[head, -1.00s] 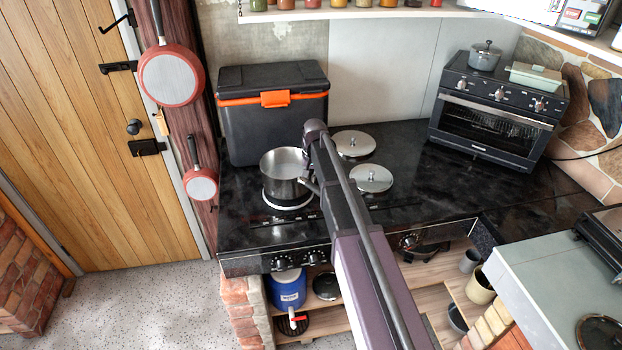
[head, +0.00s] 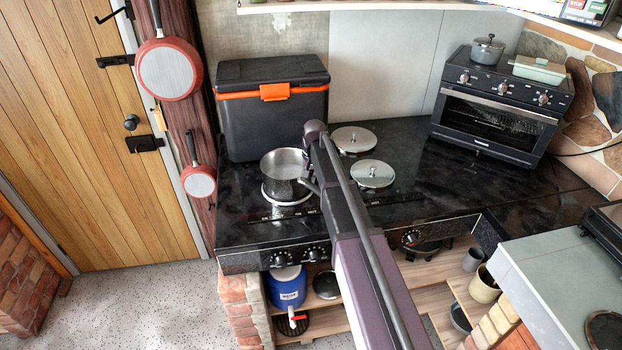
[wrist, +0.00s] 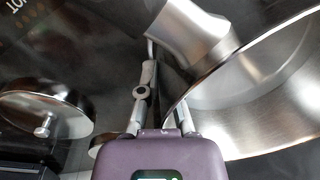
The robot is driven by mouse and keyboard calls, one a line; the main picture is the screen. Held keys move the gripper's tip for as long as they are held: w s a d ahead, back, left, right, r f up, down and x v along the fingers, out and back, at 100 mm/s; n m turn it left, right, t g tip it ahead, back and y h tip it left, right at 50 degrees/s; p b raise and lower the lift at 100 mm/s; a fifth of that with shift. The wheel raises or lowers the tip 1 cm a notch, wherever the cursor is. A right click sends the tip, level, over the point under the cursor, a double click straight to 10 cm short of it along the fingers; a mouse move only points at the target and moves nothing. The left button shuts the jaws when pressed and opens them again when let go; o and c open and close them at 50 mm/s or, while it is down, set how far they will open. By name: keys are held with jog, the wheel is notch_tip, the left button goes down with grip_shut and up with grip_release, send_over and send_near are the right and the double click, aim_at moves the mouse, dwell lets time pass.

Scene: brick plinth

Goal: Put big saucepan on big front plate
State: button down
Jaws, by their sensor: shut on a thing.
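The big saucepan (head: 281,166), steel and open-topped, is upright over the front left plate (head: 285,199) of the black stove in the head view. The plate's pale rim shows below the pan; I cannot tell whether the pan touches it. In the wrist view the saucepan (wrist: 255,115) fills the right side, with its broad metal handle at the top. My gripper (wrist: 155,75) is shut on the saucepan at its handle side. In the head view my arm hides most of the gripper and handle.
Two knobbed steel covers (head: 353,139) (head: 372,173) lie on the stove to the right of the pan. A dark cooler box (head: 270,125) with an orange latch stands close behind it. A small oven (head: 497,108) stands at the back right; the black counter before it is clear.

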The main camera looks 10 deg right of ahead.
jog(key=c, duration=0.8)
grip_release()
notch_tip(320, 180, up, 12)
jog(key=p, duration=1.2)
jog(key=shift+s+d, duration=0.25)
jog(key=shift+d, duration=0.15)
jog(key=s+n, duration=0.4)
jog(key=s, duration=2.4)
jog(key=shift+s+a+h, duration=0.3)
jog(key=shift+s+h, duration=0.1)
